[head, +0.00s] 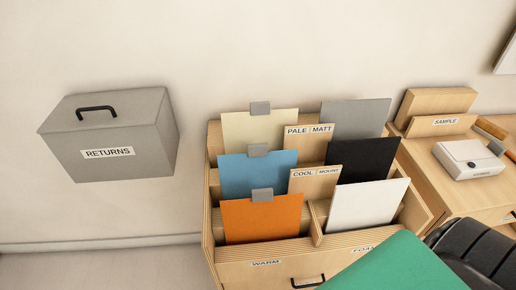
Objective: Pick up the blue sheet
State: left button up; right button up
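The blue sheet (250,176) stands in the left column of a wooden rack (211,215), between a cream sheet (245,127) behind it and an orange sheet (258,222) in front. A grey tab (258,150) sits on its top edge. Its lower part is hidden behind the orange sheet.
The right column holds grey (352,117), black (372,160) and white (366,204) sheets. A grey RETURNS box (120,165) is at left. A green flat thing (398,266) and a black ribbed shape (482,252), which I cannot identify, cover the lower right.

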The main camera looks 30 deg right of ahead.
aim_at(259, 169)
jog(key=z, duration=0.95)
